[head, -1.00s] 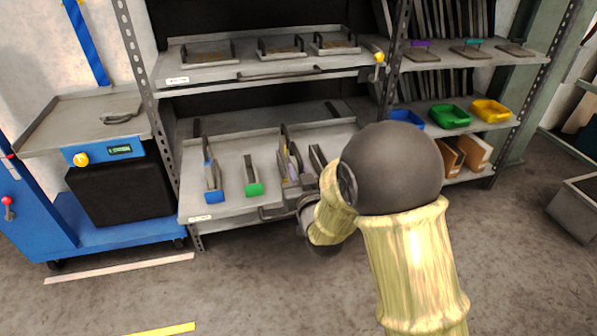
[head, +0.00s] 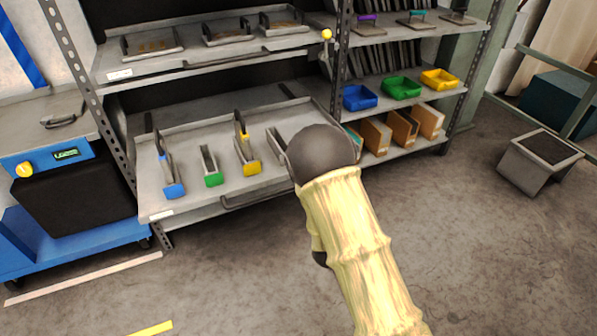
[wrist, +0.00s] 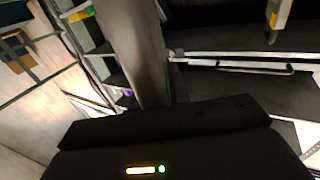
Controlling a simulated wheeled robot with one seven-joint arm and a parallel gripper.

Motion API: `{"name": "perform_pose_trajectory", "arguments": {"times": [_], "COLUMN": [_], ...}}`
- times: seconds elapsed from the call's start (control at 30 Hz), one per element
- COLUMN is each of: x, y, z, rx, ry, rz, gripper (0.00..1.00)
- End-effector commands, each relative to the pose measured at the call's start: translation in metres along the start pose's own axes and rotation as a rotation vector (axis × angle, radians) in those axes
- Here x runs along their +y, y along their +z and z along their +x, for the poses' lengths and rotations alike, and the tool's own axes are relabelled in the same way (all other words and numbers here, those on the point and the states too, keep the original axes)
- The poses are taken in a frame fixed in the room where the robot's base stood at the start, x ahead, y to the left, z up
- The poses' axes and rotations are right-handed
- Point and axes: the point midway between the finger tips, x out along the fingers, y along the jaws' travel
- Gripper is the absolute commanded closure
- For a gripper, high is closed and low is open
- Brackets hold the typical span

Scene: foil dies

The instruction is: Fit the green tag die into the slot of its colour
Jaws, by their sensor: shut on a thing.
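The slot with the green tag (head: 213,179) stands on the lower shelf tray (head: 185,197), between blue- and yellow-tagged slots; no tall plate stands in it. My gripper shows as a dark body (wrist: 165,130) across the bottom of the wrist view; my arm hides it in the head view. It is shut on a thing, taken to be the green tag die. A grey upright shape (wrist: 140,50) rises above it, but I cannot tell whether this is the die. No green tag shows on it.
Tall plates stand in the blue slot (head: 173,189) and yellow slot (head: 251,168). A further slot (head: 277,140) is partly behind my arm. Blue (head: 360,97), green (head: 401,88) and yellow (head: 440,79) bins stand on the right shelf. The floor in front is clear.

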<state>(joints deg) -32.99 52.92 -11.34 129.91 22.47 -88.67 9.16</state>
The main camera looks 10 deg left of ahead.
Motion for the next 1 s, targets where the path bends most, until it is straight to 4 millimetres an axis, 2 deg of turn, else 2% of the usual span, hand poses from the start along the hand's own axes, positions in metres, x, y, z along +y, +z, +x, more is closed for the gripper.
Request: {"name": "perform_pose_trajectory", "arguments": {"times": [0.03,0.3,0.43,0.6,1.0], "x": [0.018,0.104,0.135,0.151,0.152], "y": [0.008,0.047,0.057,0.062,0.062], "z": [-0.001,-0.022,-0.034,-0.042,-0.042], "rx": [0.003,0.003,0.005,0.007,0.008], "ry": [0.041,0.248,0.319,0.358,0.359], "rz": [-0.003,-0.004,-0.003,-0.001,0.000], "gripper": [1.00,1.00,1.00,1.00,1.00]}}
